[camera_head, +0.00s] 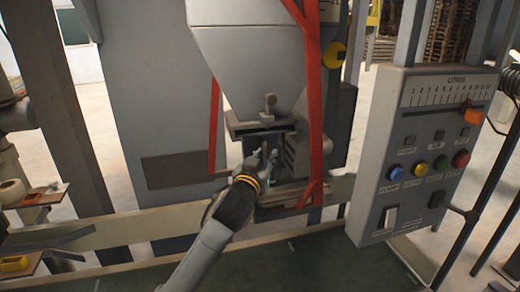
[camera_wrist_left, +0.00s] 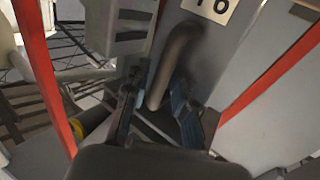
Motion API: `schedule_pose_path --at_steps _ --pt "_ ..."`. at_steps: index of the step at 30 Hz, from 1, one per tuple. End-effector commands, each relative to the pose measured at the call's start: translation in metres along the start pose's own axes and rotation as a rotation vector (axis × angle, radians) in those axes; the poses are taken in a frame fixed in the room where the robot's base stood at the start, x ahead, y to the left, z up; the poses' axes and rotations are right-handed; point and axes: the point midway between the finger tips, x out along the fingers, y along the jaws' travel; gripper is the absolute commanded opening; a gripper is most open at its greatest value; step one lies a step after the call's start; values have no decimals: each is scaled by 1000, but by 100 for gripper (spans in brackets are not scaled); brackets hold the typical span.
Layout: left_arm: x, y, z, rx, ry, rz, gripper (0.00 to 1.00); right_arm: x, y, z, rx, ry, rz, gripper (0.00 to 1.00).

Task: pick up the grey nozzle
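A curved, dull grey-brown pipe (camera_wrist_left: 176,58), which may be the grey nozzle, shows in the left wrist view. It runs down between the fingers of my left gripper (camera_wrist_left: 160,112). The fingers stand apart on either side of it, with a visible gap at the right finger. In the head view my left gripper (camera_head: 265,160) is just below the hopper's outlet, inside the red frame. There the hand and arm hide much of what is in front of it, and I cannot make out the nozzle clearly. My right gripper is in neither view.
The grey hopper (camera_head: 250,60) hangs above the gripper. Red bars (camera_head: 314,100) stand close on both sides. A control panel (camera_head: 425,150) with coloured buttons is at the right. A pale rail (camera_head: 120,223) crosses in front.

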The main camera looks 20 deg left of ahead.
Motion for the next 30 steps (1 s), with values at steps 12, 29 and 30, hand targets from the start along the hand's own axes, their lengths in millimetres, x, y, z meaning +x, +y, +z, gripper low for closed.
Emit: schedule_pose_path --at_steps 12,29,30 --pt "0 0 0 -1 0 1 0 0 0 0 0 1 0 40" --pt "-10 8 -6 -3 6 4 0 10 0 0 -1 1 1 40" --pt "-15 11 -6 -3 4 4 0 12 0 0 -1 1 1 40"
